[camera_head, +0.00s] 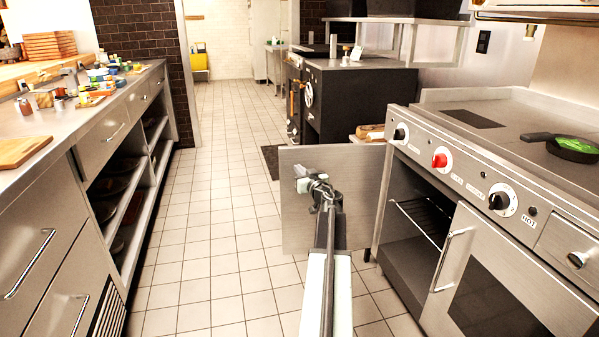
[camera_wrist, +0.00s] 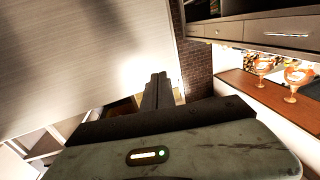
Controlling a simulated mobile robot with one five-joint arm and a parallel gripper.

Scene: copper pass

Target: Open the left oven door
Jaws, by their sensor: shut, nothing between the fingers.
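The left oven door (camera_head: 365,180) stands swung wide open, a flat steel panel sticking out into the aisle from the left end of the range. The left oven's cavity (camera_head: 405,240) is exposed, with a wire rack (camera_head: 425,222) inside. My gripper (camera_head: 308,180) is shut and empty, in front of the door panel in the head view; I cannot tell whether it touches it. In the wrist view my shut fingers (camera_wrist: 158,90) point ahead, and a broad pale panel (camera_wrist: 80,60), likely the door, fills the upper left.
The right oven door (camera_head: 490,290) is closed, with a vertical handle (camera_head: 441,262). Knobs, one red (camera_head: 439,160), line the range front. A steel counter (camera_head: 100,125) with open shelves runs along the left. The tiled aisle (camera_head: 205,220) between is clear.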

